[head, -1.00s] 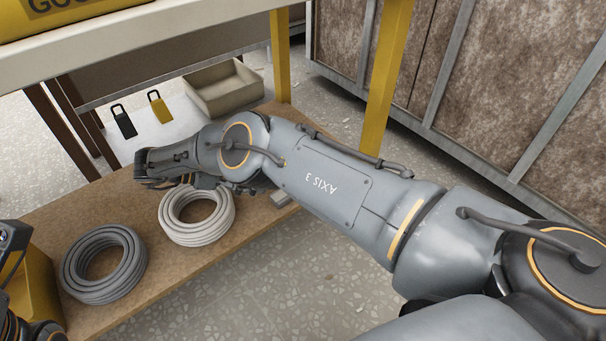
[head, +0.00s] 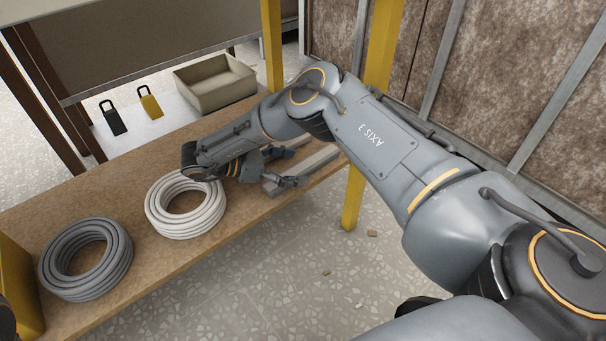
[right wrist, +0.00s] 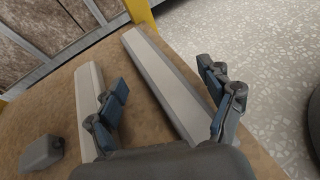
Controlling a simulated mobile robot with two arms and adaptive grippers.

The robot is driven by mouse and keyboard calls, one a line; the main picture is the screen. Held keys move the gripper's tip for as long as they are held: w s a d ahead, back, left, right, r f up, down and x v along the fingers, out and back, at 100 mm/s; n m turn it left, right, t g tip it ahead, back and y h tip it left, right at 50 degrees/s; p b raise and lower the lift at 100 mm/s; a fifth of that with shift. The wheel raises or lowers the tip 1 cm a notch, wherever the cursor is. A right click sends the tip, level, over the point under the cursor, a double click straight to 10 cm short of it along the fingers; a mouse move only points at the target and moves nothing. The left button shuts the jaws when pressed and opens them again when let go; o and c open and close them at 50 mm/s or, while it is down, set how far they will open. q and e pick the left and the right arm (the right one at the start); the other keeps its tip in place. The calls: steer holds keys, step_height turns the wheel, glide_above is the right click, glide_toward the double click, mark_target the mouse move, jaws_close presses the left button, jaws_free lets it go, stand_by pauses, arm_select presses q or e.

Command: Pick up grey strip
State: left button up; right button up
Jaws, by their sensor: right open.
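Two long grey strips lie on the brown wooden shelf (head: 120,195). In the right wrist view one grey strip (right wrist: 160,80) lies between the spread fingers of my right gripper (right wrist: 167,98). The other grey strip (right wrist: 90,85) lies to its left, partly behind the left finger. In the head view the right gripper (head: 286,167) is low over the shelf's right end, with a grey strip (head: 318,158) showing between its fingers. It is open, and no contact with the strip is visible.
A white hose coil (head: 160,212) and a grey hose coil (head: 60,272) lie left of the gripper. A beige bin (head: 213,92) and two padlock-like tags stand behind. A yellow post (head: 357,190) rises by the shelf's right end. A small grey block (right wrist: 42,152) lies left.

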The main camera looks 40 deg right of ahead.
steer(key=shift+s+d+f, duration=0.2)
steer(key=shift+d, duration=0.35)
steer(key=c, duration=1.6)
steer(key=shift+r, duration=0.15)
